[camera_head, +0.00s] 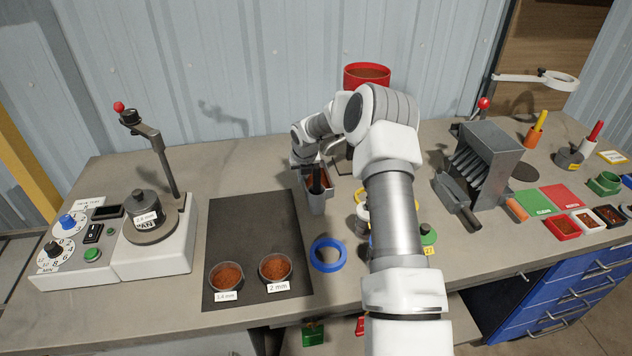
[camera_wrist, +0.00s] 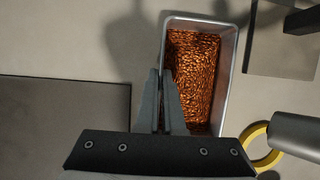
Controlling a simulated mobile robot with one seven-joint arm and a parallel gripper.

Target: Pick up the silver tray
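The silver tray (camera_wrist: 231,75) is a long metal box with copper-coloured granules in it. In the head view the tray (camera_head: 317,205) is at the right edge of the dark mat. My gripper (camera_wrist: 161,75) is at the tray's left long wall in the wrist view, one finger on each side of it. The fingers are close together with the wall between them. In the head view my gripper (camera_head: 317,186) points down at the tray and hides part of it. I cannot tell whether the tray touches the bench.
A dark mat (camera_head: 250,220) holds two dishes of granules (camera_head: 226,276) (camera_head: 275,267). A blue ring (camera_head: 327,255) lies right of it. A yellow ring (camera_wrist: 262,143) is near the tray. A shaker machine (camera_head: 150,230) stands left, a metal riffle box (camera_head: 485,155) right, a red-rimmed container (camera_head: 366,73) behind.

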